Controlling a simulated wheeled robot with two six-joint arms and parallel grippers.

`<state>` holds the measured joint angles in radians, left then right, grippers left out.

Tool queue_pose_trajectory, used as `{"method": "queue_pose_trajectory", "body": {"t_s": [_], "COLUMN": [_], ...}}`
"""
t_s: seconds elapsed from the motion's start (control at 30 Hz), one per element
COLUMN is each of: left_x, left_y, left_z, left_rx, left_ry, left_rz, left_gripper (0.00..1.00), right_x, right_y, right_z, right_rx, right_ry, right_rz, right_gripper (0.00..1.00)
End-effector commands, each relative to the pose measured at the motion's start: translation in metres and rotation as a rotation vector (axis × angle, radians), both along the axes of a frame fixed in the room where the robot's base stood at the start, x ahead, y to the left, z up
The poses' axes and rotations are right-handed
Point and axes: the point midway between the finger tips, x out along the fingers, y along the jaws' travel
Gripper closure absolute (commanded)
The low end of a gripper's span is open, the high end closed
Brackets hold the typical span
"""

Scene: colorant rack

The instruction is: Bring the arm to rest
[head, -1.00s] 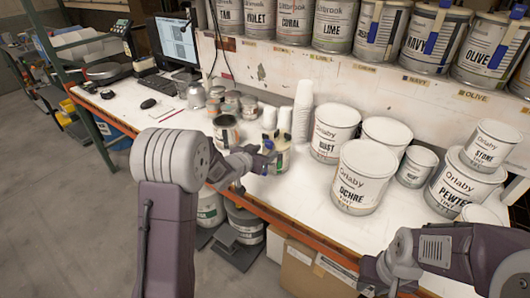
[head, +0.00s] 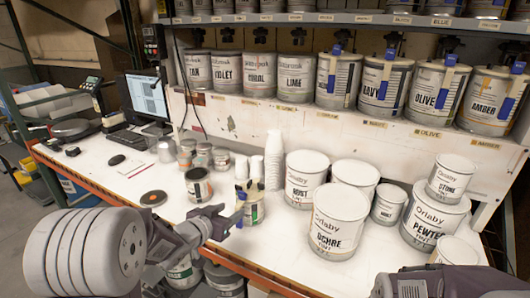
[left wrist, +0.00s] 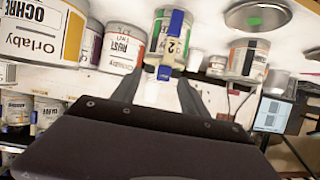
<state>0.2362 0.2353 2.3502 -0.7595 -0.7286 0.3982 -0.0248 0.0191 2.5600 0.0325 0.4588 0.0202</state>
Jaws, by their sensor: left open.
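My left gripper (head: 236,214) is open in the head view, at the front of the bench beside a small can with a blue tape strip (head: 254,212). In the left wrist view, which is upside down, the two dark fingers of my left gripper (left wrist: 155,92) are apart with nothing gripped between them. The blue-taped can (left wrist: 178,45) stands just beyond the fingertips; whether they touch it I cannot tell. Part of my right arm (head: 440,284) shows at the lower right; its jaws are out of view.
Large white tubs, among them OCHRE (head: 338,222) and RUST (head: 305,180), stand right of the left gripper. A shelf of labelled cans (head: 385,80) runs behind. Bare bench (head: 120,187) shows at left.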

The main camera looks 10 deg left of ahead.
Motion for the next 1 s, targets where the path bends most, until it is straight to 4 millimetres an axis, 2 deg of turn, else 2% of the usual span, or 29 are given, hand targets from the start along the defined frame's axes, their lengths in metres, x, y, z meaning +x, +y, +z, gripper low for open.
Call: {"method": "queue_pose_trajectory", "body": {"t_s": [0.07,0.1,0.17,0.27,0.33,0.4,0.5,0.53,0.6,0.67,1.0], "left_x": [-0.004,-0.014,-0.034,-0.085,-0.128,-0.169,-0.215,-0.225,-0.239,-0.244,-0.243], "left_y": [-0.031,-0.041,-0.03,-0.013,-0.006,-0.003,-0.005,-0.006,-0.008,-0.008,-0.008], "left_z": [0.017,0.013,-0.014,-0.063,-0.092,-0.112,-0.129,-0.131,-0.133,-0.134,-0.134], "left_rx": [-0.003,-0.009,0.017,0.063,0.081,0.087,0.089,0.09,0.101,0.114,0.12], "left_ry": [-0.032,0.016,0.149,0.414,0.604,0.777,0.964,1.003,1.061,1.081,1.079], "left_rz": [-0.056,-0.017,0.08,0.206,0.263,0.296,0.304,0.302,0.286,0.272,0.267], "left_gripper": [0.48,0.48,0.48,0.48,0.48,0.48,0.48,0.48,0.48,0.48,0.48], "right_x": [0.0,0.0,0.0,0.0,0.0,0.0,0.0,0.0,0.0,0.0,0.0], "right_y": [0.0,0.0,0.0,0.0,0.0,0.0,0.0,0.0,0.0,0.0,0.0], "right_z": [0.0,0.0,0.0,0.0,0.0,0.0,0.0,0.0,0.0,0.0,0.0], "right_rx": [0.0,0.0,0.0,0.0,0.0,0.0,0.0,0.0,0.0,0.0,0.0], "right_ry": [0.0,0.0,0.0,0.0,0.0,0.0,0.0,0.0,0.0,0.0,0.0], "right_rz": [0.0,0.0,0.0,0.0,0.0,0.0,0.0,0.0,0.0,0.0,0.0], "right_gripper": [0.7,0.7,0.7,0.7,0.7,0.7,0.7,0.7,0.7,0.7,0.7]}}
